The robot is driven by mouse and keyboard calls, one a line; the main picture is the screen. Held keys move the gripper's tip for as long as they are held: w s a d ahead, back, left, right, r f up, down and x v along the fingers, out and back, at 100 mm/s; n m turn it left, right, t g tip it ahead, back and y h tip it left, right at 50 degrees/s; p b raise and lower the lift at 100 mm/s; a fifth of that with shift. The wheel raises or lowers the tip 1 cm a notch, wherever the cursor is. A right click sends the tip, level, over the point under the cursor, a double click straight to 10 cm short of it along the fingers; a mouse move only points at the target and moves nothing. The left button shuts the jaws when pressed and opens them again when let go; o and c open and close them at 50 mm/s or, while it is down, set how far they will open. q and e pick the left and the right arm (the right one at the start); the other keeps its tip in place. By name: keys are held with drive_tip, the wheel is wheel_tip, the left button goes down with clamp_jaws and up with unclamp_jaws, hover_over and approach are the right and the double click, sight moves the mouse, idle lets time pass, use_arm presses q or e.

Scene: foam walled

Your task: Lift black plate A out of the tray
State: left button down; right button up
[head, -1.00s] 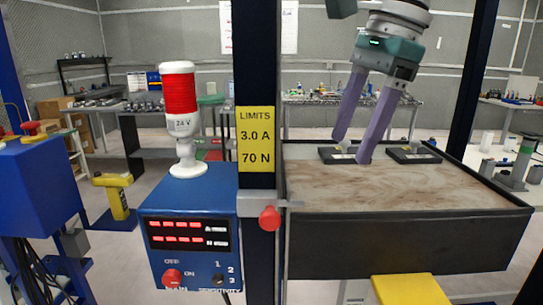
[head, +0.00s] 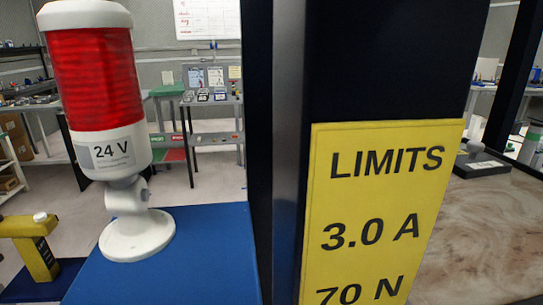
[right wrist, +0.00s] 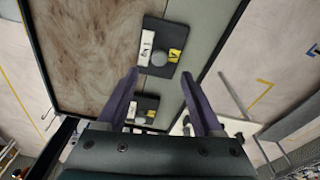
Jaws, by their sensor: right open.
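A second similar black plate (right wrist: 148,101) lies nearer, partly behind my gripper. I cannot read which is A. My right gripper (right wrist: 160,74) is open, with its two purple fingers apart and nothing seen held between them. In the head view, part of one black plate (head: 483,168) shows at the right on the tray (head: 475,240). My left gripper is not in view.
In the head view, a dark post with a yellow limits sign (head: 385,200) hides much of the tray. A red and white lamp (head: 97,90) stands on a blue box (head: 190,265) left of the post. A yellow device (head: 38,255) is at the lower left.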

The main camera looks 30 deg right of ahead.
drive_tip(key=shift+s+d+f, duration=0.1)
drive_tip(key=shift+s+f, duration=0.1)
drive_tip(key=shift+f, duration=0.65)
drive_tip(key=f, duration=0.1)
drive_tip(key=f+p, duration=0.1)
drive_tip(key=f, duration=0.3)
drive_tip(key=shift+d+p, duration=0.3)
drive_tip(key=shift+w, duration=0.1)
clamp_jaws()
